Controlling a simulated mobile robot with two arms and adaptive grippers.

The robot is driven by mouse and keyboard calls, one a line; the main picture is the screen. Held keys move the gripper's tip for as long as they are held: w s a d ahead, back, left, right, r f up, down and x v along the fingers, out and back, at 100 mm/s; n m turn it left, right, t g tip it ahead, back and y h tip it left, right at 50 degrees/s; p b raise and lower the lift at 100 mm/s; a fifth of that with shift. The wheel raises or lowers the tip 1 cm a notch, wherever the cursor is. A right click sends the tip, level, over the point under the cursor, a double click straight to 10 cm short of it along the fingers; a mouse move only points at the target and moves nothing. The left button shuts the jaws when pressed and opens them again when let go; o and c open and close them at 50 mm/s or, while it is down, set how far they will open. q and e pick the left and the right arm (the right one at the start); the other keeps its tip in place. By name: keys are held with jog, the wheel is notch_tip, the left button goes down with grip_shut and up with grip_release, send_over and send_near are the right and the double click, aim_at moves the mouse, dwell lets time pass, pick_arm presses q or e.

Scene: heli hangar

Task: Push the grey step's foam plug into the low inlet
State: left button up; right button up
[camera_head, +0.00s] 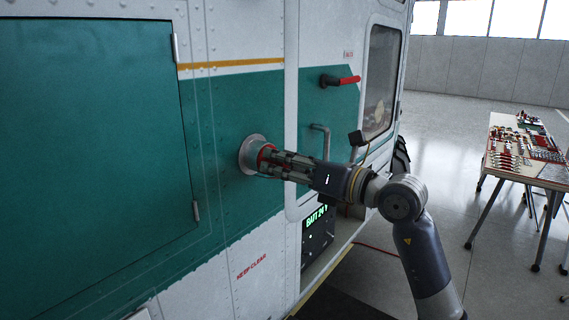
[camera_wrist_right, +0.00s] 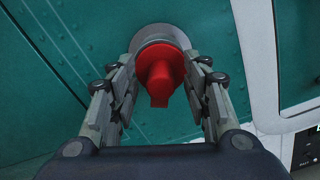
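A red plug (camera_wrist_right: 160,75) with a tab sits in a round pale metal inlet ring (camera_wrist_right: 150,48) on the helicopter's green side. In the head view the ring (camera_head: 247,154) shows with a strip of red plug (camera_head: 264,156) in it. My right gripper (camera_head: 275,162) reaches in from the right at the ring. In the right wrist view its fingers (camera_wrist_right: 162,82) stand apart on both sides of the plug, with gaps visible, so it looks open. How deep the plug sits is hard to tell. My left gripper is out of view. No grey step is clearly visible.
A handle bar (camera_head: 320,140) and a red-gripped door lever (camera_head: 341,81) stick out near my right arm. A panel with a green "BATT" display (camera_head: 317,228) is below the wrist. A table with small parts (camera_head: 525,150) stands far right. Open floor lies between.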

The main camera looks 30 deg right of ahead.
jog(key=shift+s+d+f, duration=0.1)
jog(key=shift+s+d, duration=0.1)
jog(key=shift+s, duration=0.2)
jog(key=v, duration=1.1)
jog(key=shift+s+a, duration=0.1)
